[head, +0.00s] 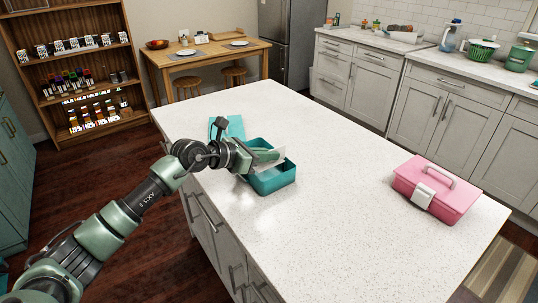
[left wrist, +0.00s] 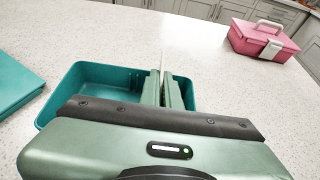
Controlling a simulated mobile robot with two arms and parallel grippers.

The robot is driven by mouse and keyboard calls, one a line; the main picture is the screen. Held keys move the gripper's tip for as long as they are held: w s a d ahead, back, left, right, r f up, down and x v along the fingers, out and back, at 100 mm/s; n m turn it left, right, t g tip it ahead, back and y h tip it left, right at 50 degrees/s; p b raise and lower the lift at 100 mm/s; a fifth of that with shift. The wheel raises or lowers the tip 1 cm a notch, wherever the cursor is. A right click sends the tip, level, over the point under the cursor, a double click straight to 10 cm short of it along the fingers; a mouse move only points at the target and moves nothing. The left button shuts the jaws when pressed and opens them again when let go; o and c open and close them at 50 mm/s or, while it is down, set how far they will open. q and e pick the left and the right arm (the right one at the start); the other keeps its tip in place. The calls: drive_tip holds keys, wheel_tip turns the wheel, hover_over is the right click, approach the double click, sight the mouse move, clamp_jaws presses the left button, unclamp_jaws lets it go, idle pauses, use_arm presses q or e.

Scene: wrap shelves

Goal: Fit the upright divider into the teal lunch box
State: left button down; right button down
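The teal lunch box (head: 272,181) stands open on the white island; it also shows in the left wrist view (left wrist: 82,72). A teal flat piece (head: 236,128), seemingly its lid, lies beside it. My left gripper (head: 268,158) is over the box. In the left wrist view its fingers (left wrist: 164,88) are close together on the thin pale divider (left wrist: 163,62), which stands edge-on between them. The divider (head: 273,155) shows partly past the fingers in the head view. Its lower edge is hidden, so I cannot tell whether it touches the box floor. My right gripper is not in view.
A pink box (head: 436,188) with a handle stands closed at the right of the island (head: 340,190). The island top between the two boxes is clear. A shelf unit (head: 75,70), a wooden table (head: 205,55) and counters stand farther back.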

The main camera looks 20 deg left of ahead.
sight(267, 165)
use_arm(q)
drive_tip(key=shift+s+f+b, duration=0.1)
drive_tip(key=shift+f+b, duration=1.2)
drive_tip(key=shift+f, duration=0.45)
drive_tip(key=c, duration=1.6)
unclamp_jaws()
drive_tip(key=b+v, duration=0.1)
drive_tip(key=v, duration=0.6)
drive_tip(key=shift+s+a+r, duration=0.25)
